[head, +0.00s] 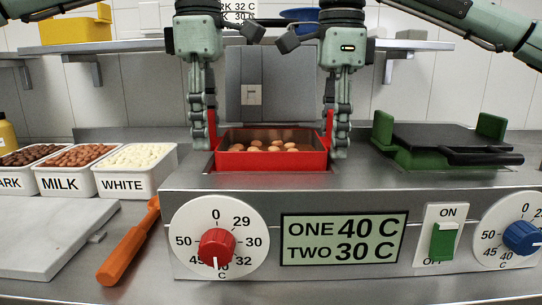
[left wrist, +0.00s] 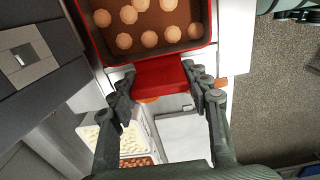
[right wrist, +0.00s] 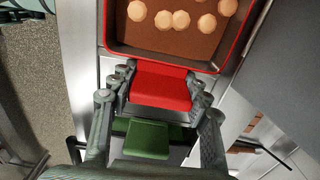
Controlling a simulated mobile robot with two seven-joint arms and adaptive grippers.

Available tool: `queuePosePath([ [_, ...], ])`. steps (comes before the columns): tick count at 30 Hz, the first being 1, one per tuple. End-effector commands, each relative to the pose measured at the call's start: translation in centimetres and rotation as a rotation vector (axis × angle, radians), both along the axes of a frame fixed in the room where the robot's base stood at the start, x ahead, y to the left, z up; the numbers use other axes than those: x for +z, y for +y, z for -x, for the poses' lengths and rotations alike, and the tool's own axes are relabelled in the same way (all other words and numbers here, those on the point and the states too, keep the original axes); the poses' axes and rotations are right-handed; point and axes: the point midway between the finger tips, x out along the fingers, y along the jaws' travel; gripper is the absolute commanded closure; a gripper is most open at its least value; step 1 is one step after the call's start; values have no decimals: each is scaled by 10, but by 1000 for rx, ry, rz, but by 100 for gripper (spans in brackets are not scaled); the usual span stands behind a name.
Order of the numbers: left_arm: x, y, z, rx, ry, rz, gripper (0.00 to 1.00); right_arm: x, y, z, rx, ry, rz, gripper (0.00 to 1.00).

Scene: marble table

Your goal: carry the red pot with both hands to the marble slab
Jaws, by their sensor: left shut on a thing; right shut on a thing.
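The red pot (head: 272,158) is a rectangular pan with brown contents and several pale round pieces in it. It sits at or just above the left well of the steel machine; I cannot tell whether it touches. My left gripper (head: 203,143) is shut on its left red handle, which shows in the left wrist view (left wrist: 160,79). My right gripper (head: 336,145) is shut on its right red handle, seen in the right wrist view (right wrist: 160,87). The marble slab (head: 50,235) lies on the counter at the lower left, flat and bare.
White tubs labelled MILK (head: 70,172) and WHITE (head: 134,170), plus a dark one, stand behind the slab. An orange-handled tool (head: 128,245) lies between slab and machine. A green pot with a dark lid (head: 440,140) sits right. A shelf (head: 120,46) runs behind.

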Motion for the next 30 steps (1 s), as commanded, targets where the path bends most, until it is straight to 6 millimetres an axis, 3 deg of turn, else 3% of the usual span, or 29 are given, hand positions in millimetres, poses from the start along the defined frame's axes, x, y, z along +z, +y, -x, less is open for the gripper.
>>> queuePosePath([
  [11,7,0,0,0,-3,1,100,7,0,0,0,-2,-1,100],
  [24,47,0,0,0,-2,1,100,46,0,0,1,-2,-1,100],
  [30,53,0,0,0,-2,2,100,52,0,0,1,-2,-1,100],
])
